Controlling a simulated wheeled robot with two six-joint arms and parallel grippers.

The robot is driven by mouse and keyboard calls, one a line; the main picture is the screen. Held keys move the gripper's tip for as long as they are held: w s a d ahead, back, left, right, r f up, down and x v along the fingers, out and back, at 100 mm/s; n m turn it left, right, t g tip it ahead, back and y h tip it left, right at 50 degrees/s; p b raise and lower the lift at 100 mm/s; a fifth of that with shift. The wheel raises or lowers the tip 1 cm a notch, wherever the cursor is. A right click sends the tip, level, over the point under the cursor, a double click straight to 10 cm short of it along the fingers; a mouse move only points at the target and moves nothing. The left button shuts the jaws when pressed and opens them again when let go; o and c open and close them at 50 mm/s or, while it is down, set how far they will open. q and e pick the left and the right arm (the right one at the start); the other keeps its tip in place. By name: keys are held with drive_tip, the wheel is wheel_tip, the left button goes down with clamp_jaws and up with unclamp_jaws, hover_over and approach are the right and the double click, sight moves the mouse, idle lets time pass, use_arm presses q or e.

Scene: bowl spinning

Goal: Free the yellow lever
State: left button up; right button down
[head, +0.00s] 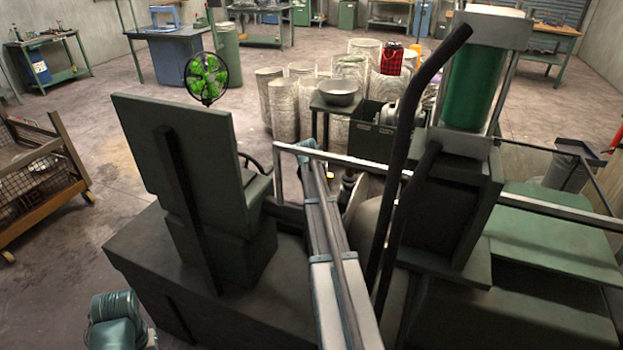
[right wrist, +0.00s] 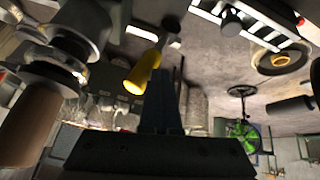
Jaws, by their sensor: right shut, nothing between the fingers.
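The yellow lever (right wrist: 145,74) shows in the right wrist view as a short yellow grip, slanted, with its upper end running toward a pale part. My right gripper (right wrist: 163,74) is shut and empty, its dark fingers just beside the yellow grip. They overlap the grip's edge in the picture; I cannot tell whether they touch it. In the head view my right arm (head: 325,225) reaches forward beside the seat, and its gripper is hidden. My left gripper is out of view; only a teal part of my left arm (head: 115,320) shows.
A dark green seat (head: 185,190) stands left of my right arm, with a steering wheel (head: 250,161) ahead of it. A machine with a green cylinder (head: 475,85) and black bars stands close on the right. A metal bowl (head: 340,92) sits on a stand beyond.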

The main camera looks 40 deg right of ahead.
use_arm(q)
drive_tip(key=shift+f, duration=0.1)
use_arm(e)
drive_tip(key=shift+s+d+f+t, duration=0.1)
drive_tip(key=shift+s+d+t, duration=0.15)
drive_tip(key=shift+s, duration=0.25)
drive_tip(key=shift+s+d+t, duration=0.15)
drive_tip(key=shift+s+d, duration=0.1)
drive_tip(key=shift+s, duration=0.25)
drive_tip(key=shift+s, duration=0.1)
drive_tip(key=shift+a, duration=0.1)
use_arm(q)
wheel_tip(320, 180, up, 10)
drive_tip(key=w+a+p, duration=0.1)
drive_tip(key=p, duration=0.8)
drive_tip(key=shift+w+a+f, duration=0.15)
drive_tip(key=shift+a, duration=0.2)
use_arm(e)
drive_tip(key=w+a+v, duration=0.1)
drive_tip(key=w+v, duration=0.1)
drive_tip(key=v, duration=1)
drive_tip(key=shift+w+a, duration=0.15)
